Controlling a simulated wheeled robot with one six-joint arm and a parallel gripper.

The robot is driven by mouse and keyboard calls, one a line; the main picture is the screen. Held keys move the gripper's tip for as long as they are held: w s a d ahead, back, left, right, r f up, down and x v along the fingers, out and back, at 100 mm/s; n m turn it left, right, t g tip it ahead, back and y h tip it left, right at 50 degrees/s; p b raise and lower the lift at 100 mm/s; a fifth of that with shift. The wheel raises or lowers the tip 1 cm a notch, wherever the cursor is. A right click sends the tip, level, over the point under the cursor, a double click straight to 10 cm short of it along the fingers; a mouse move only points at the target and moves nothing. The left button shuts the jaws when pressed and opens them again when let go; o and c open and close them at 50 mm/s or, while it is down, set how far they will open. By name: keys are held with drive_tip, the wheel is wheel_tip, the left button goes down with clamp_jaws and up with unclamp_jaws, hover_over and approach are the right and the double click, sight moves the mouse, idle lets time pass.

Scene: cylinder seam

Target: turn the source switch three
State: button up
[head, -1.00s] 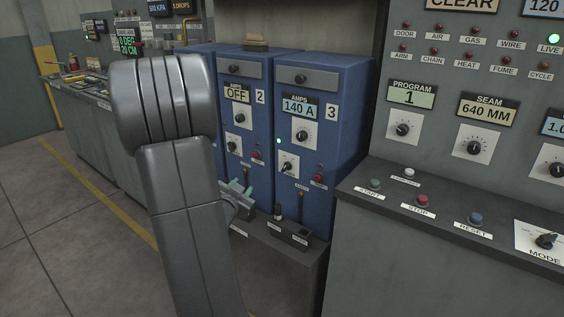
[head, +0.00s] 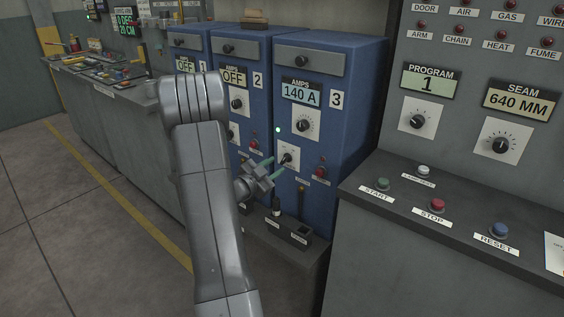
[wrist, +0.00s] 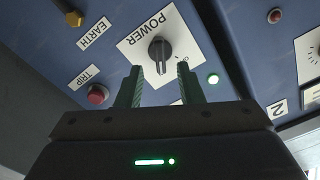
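The source three cabinet (head: 352,85) is blue, with a "3" label, an amps display reading 140 A and a lit green lamp (head: 278,130). Its power switch (head: 286,158) is a black knob on a white plate below the amps dial. In the wrist view the power switch (wrist: 160,50) stands just beyond the fingertips, on the white plate marked POWER. My gripper (head: 268,168) is in front of the cabinet at switch height. Its green fingers (wrist: 160,75) are open, apart on either side of the line to the knob, with nothing between them. I cannot tell whether they touch the plate.
A red trip button (head: 320,171) sits right of the switch. Source two (head: 258,65), reading OFF, stands directly to the left. Below is a ledge with black sockets (head: 299,232). The grey console (head: 420,205) juts out at the right. Floor at left is clear.

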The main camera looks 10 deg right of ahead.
sight(283, 161)
drive_tip(key=shift+x, duration=2.35)
clamp_jaws()
